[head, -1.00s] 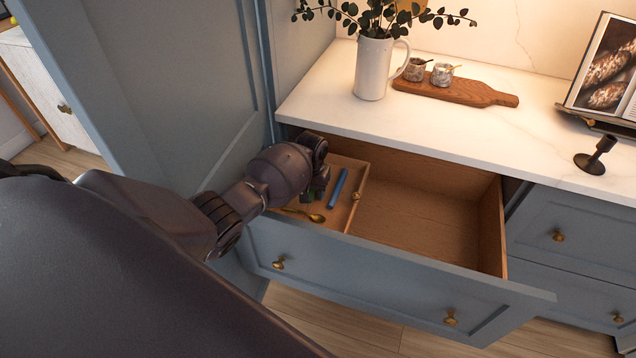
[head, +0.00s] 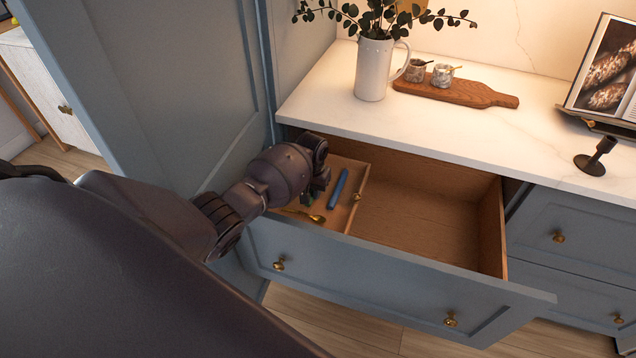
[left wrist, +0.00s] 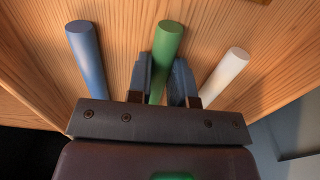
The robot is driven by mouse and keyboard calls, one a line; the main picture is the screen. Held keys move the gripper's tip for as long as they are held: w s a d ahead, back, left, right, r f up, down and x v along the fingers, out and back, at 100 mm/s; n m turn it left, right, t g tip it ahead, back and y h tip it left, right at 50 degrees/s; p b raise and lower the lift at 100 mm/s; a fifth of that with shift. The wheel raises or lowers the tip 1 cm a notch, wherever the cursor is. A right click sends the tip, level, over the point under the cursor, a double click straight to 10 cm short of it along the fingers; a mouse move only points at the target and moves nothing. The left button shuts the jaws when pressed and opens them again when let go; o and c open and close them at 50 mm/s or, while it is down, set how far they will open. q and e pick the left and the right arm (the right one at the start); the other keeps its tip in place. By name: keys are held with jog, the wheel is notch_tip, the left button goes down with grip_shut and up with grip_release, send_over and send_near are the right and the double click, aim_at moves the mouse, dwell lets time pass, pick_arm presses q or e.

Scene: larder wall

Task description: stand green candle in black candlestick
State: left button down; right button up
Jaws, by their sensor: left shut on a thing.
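The green candle (left wrist: 166,42) lies in the wooden tray inside the open drawer. My left gripper (left wrist: 162,82) is shut on it, one finger on each side, in the left wrist view. In the head view this gripper (head: 318,192) reaches down into the tray and hides nearly all of the green candle. A blue candle (left wrist: 86,52) and a white candle (left wrist: 226,72) lie on either side of it. The black candlestick (head: 596,157) stands upright and empty on the counter at the far right. My right gripper is not in view.
The drawer (head: 420,215) is pulled out, its right part bare. On the counter (head: 330,85) are a white jug of foliage (head: 374,70), a wooden board (head: 460,90) with two small jars, and a book on a stand (head: 606,75).

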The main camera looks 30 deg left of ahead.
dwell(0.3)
pick_arm(q)
notch_tip(320, 180, up, 10)
jog(key=p, duration=0.2)
jog(key=shift+p, duration=0.3)
jog(key=shift+d, duration=0.1)
